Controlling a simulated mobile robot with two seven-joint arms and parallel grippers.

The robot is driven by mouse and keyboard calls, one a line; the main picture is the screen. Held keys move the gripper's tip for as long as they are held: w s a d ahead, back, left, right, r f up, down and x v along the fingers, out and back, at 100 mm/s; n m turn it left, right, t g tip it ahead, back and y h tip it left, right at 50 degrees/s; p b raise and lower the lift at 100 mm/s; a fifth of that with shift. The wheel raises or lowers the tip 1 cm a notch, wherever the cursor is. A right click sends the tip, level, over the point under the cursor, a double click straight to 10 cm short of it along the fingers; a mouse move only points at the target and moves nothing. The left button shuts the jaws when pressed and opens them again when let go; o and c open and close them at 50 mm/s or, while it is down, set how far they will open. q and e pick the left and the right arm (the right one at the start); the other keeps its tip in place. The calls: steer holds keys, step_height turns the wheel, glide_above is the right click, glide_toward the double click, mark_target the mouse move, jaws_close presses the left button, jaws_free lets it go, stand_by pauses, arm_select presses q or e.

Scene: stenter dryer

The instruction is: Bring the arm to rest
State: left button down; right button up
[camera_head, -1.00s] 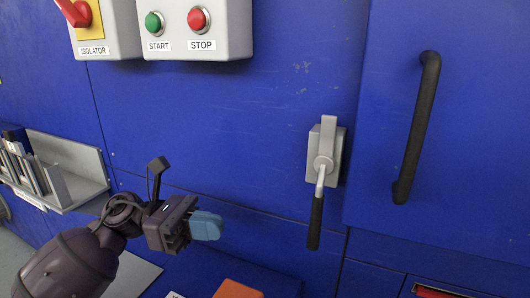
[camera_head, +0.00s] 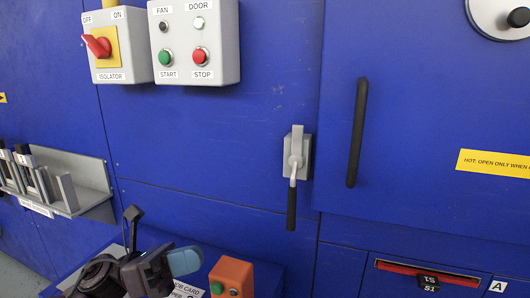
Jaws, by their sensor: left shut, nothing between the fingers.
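My left gripper (camera_head: 184,262) shows low in the head view, left of centre, with its blue fingertips together and nothing between them. It is apart from the blue machine front, beside an orange box with a green button (camera_head: 231,277). My right gripper is not in view. The machine's lever (camera_head: 294,165) hangs with its black grip pointing down, well above and to the right of the gripper.
A grey shelf (camera_head: 85,180) with upright pieces sticks out at the left. The isolator box (camera_head: 118,42) and the start/stop box (camera_head: 195,40) are above. A black door handle (camera_head: 357,132) is right of the lever. A red-edged slot (camera_head: 425,272) is lower right.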

arm_select(q)
steer(key=s+a+f+n+t+y+p, duration=0.2)
steer(key=s+a+f+n+t+y, duration=0.25)
steer(key=n, duration=0.75)
steer(key=s+a+f+n+t+y+p, duration=0.1)
steer(key=a+f+n+t+y+p, duration=0.2)
steer(key=n+t+y, duration=0.6)
steer(key=s+a+f+n+t+y, duration=0.2)
steer(key=s+a+f+n+t, duration=0.3)
steer(key=n, duration=0.9)
steer(key=s+a+f+n+g+y+p, duration=0.2)
steer(key=s+f+n+g+y, duration=0.4)
steer(key=s+f+n, duration=0.6)
steer(key=s+f+g+p, duration=0.1)
steer(key=s+g, duration=0.1)
steer(key=s, duration=0.2)
steer(key=shift+f+n+g, duration=0.3)
steer(key=shift+n+g, duration=0.05)
steer(key=shift+n, duration=0.05)
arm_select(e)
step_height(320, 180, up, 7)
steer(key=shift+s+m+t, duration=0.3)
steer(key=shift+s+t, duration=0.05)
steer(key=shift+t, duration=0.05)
arm_select(q)
steer(key=shift+s, duration=0.1)
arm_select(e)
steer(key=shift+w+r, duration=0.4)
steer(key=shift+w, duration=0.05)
